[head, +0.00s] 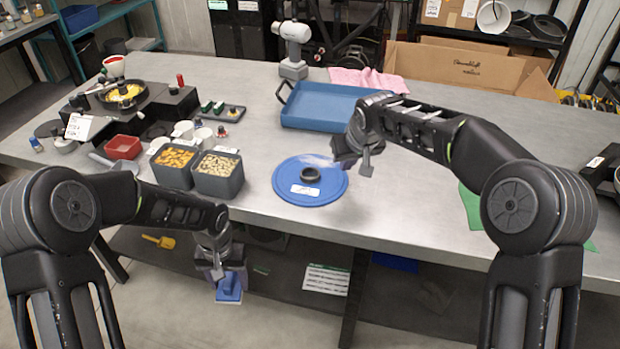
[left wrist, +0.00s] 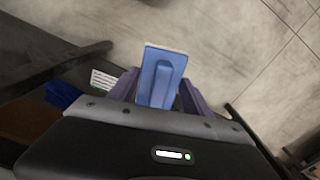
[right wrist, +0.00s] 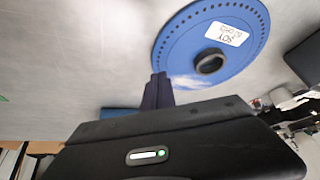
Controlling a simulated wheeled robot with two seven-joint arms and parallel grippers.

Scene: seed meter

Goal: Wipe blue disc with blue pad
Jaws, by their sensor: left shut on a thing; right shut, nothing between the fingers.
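The blue disc (head: 283,190) lies flat on the grey table, with a dark ring (head: 311,174) at its middle and a white label on its near part. It also shows in the right wrist view (right wrist: 181,52), with small holes along its rim and a whitish patch near the ring. My left gripper (head: 222,277) is shut on the blue pad (head: 229,289), in front of the table edge and below the tabletop. The pad shows between the fingers in the left wrist view (left wrist: 162,75). My right gripper (head: 366,167) is shut and empty, above the table just right of the disc.
A blue tray (head: 325,126) stands behind the disc, with a pink cloth (head: 366,80) beyond it. Two grey bins (head: 219,183) of orange and pale pieces stand left of the disc. A green mat (head: 468,207) lies at the right. Table between disc and mat is clear.

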